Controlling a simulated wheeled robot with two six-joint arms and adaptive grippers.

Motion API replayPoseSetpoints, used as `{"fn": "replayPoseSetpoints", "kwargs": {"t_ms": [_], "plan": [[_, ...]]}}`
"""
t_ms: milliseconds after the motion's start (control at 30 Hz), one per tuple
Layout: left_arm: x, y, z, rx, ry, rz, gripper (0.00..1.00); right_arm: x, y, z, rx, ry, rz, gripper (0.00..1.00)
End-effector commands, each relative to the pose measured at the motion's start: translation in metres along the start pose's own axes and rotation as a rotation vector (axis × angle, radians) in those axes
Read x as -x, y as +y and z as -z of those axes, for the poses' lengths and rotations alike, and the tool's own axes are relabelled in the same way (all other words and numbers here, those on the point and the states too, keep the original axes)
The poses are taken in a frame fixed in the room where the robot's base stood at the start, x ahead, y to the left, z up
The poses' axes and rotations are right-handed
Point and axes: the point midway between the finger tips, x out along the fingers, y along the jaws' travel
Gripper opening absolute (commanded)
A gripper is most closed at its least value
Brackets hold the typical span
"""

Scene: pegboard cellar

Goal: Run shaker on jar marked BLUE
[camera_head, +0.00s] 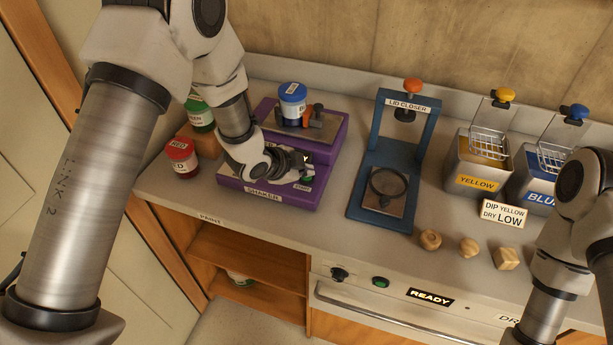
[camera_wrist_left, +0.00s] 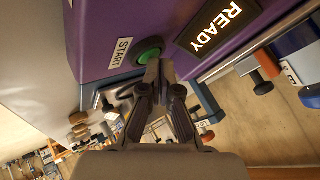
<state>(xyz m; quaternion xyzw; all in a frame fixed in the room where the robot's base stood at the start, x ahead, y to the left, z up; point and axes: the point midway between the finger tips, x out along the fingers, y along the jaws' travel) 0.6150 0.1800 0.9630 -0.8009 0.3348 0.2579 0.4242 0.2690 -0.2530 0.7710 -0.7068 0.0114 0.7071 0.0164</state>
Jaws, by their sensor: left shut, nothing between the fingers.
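The purple shaker (camera_head: 259,193) stands at the left of the counter. The jar with the blue lid (camera_head: 293,101) sits upright on its platform, beside an orange and dark clamp part (camera_head: 314,115). My left gripper (camera_head: 303,168) is in front of the shaker, shut and empty. In the left wrist view, the closed fingertips (camera_wrist_left: 158,68) are at the green START button (camera_wrist_left: 149,53); I cannot tell whether they touch it. The shaker's display (camera_wrist_left: 216,27) reads READY. Of my right arm only links show at the right edge; its gripper is out of view.
A red jar (camera_head: 181,157) and a green jar (camera_head: 199,114) stand left of the shaker. A blue lid closer (camera_head: 375,160) stands to its right. Farther right are YELLOW (camera_head: 476,180) and BLUE dip tanks, and wooden pieces (camera_head: 468,247) near the counter's front.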

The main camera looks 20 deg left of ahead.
Motion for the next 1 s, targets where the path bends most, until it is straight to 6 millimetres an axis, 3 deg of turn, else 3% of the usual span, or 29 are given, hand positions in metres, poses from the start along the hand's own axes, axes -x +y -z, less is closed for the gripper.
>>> {"fn": "replayPoseSetpoints", "kwargs": {"t_ms": [733,1000], "plan": [[-0.004,0.003,-0.003,0.0,-0.001,-0.001,0.0,-0.005,0.0,0.0,0.0,0.0,0.0,0.0],[0.004,-0.003,0.003,0.0,0.0,0.0,0.0,0.005,0.0,0.0,0.0,0.0,0.0,0.0]]}}
